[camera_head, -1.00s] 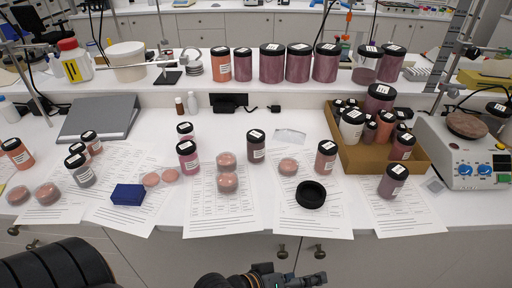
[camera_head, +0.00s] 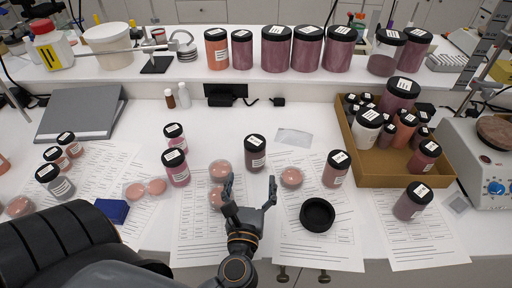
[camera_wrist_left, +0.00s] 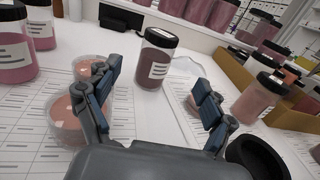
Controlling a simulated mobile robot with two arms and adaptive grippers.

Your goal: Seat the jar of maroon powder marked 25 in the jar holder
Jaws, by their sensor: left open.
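A jar of dark maroon powder with a black lid (camera_head: 255,158) stands upright on the bench, mid-picture. Its label number is too small to read, so I cannot confirm the 25. It also stands between my open fingers in the left wrist view (camera_wrist_left: 151,75), farther off. A black round cup-like ring, which looks like the jar holder (camera_head: 317,215), lies empty on a paper sheet to the right; it shows at lower right in the left wrist view (camera_wrist_left: 258,158). My left gripper (camera_head: 250,184) is open and empty, on the near side of the maroon jar. My right gripper is out of view.
Petri dishes of pink powder (camera_head: 219,171) (camera_head: 291,177) lie close on both sides of the gripper. A pink jar (camera_head: 176,169) and a pale-brown jar (camera_head: 335,170) stand nearby. A cardboard tray of jars (camera_head: 378,177) is at right, a blue block (camera_head: 112,212) at left.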

